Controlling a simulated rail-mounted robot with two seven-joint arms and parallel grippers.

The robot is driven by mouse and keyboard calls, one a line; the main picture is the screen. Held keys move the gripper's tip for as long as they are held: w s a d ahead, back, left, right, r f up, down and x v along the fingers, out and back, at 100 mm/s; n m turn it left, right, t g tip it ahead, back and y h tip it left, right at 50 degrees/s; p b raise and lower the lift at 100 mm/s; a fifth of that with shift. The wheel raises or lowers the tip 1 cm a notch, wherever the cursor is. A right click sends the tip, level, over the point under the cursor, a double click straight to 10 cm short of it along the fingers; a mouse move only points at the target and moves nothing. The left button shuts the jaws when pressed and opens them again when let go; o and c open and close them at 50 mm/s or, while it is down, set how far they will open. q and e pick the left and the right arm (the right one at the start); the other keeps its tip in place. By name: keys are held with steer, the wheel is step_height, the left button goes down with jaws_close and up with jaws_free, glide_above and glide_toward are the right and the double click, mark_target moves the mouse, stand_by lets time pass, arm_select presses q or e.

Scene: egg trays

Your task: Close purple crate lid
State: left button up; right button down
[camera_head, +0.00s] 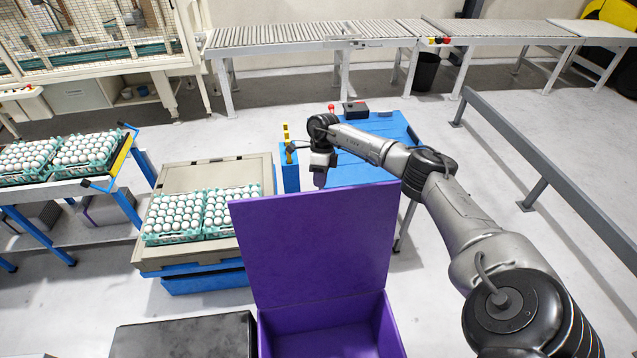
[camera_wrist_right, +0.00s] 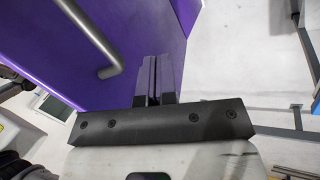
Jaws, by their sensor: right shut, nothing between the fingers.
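The purple crate (camera_head: 388,325) stands at the bottom middle of the head view, and its inside looks empty where I can see it. Its purple lid (camera_head: 315,240) stands raised, nearly upright, at the crate's far side. My right gripper (camera_head: 320,182) is behind the top edge of the lid, its fingertips partly hidden by it. In the right wrist view my right gripper's fingers (camera_wrist_right: 157,78) are shut together with nothing between them. They lie close to the purple lid surface (camera_wrist_right: 125,25), which carries a metal bar handle (camera_wrist_right: 95,40). I cannot tell whether they touch it. My left gripper is not in view.
Egg trays (camera_head: 202,212) sit on a beige-topped stand left of the lid. A blue table (camera_head: 385,130) stands behind my right arm. A dark box top (camera_head: 185,335) is left of the crate. A grey rail (camera_head: 560,180) runs along the right, with clear floor beside it.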

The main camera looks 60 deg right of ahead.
steer(key=shift+s+a+r+p, duration=0.1)
steer(key=shift+s+a+p, duration=0.2)
steer(key=shift+a, duration=0.4)
steer(key=shift+s+a+r+p, duration=0.15)
steer(key=shift+a+p, duration=0.15)
steer(key=shift+a, duration=0.35)
